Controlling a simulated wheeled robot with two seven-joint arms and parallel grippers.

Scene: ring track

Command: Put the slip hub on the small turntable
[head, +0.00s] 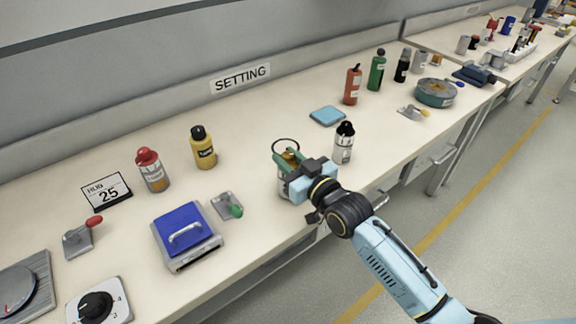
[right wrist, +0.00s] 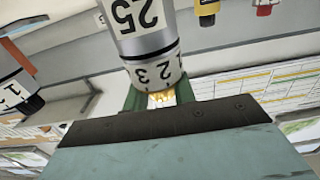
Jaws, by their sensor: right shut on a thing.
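My right gripper (head: 289,161) is over the front edge of the bench, with green fingers shut on the brass top of a pale grey cylinder. I take this cylinder (head: 283,186) to be the slip hub; my gripper partly hides it. In the right wrist view the slip hub (right wrist: 150,40) shows a large "25" and a smaller "2 3" band beside the fingers. I cannot tell whether its base touches the bench. A round disc on a square grey base (head: 18,287) at lower left, cut by the frame edge, looks like the small turntable. My left gripper is out of view.
A blue-lidded box (head: 185,235), a green-knobbed latch (head: 227,206) and a numbered dial (head: 98,303) lie to the left. A black-capped bottle (head: 344,143) stands close to the right of my gripper. A card (head: 106,190) reads 25. Bare bench lies behind the hub.

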